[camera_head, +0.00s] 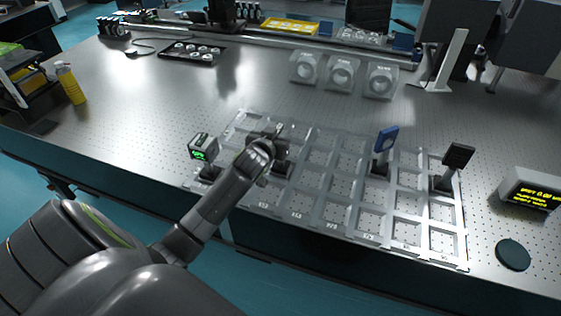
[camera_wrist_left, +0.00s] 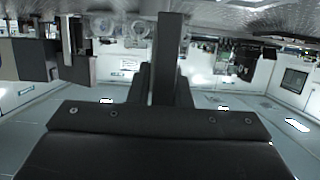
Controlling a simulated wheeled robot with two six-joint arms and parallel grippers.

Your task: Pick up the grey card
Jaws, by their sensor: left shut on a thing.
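My left gripper (camera_head: 270,138) is over the left part of the clear gridded tray (camera_head: 334,226). It is shut on a thin grey thing, taken to be the grey card. In the head view the hand hides most of it; a dark base (camera_head: 282,169) shows just below the hand, within the tray. In the left wrist view the card (camera_wrist_left: 168,55) shows as a dark upright strip between the two fingers (camera_wrist_left: 164,88). I cannot tell whether the base is lifted off the table. My right gripper is not in view.
In the tray, a green-lit meter (camera_head: 203,147) stands left of the hand; a blue-framed piece (camera_head: 385,139) and a black piece (camera_head: 458,155) stand at right. A yellow-lit display (camera_head: 530,190) and dark disc (camera_head: 513,254) lie further right. The table behind the tray is mostly clear.

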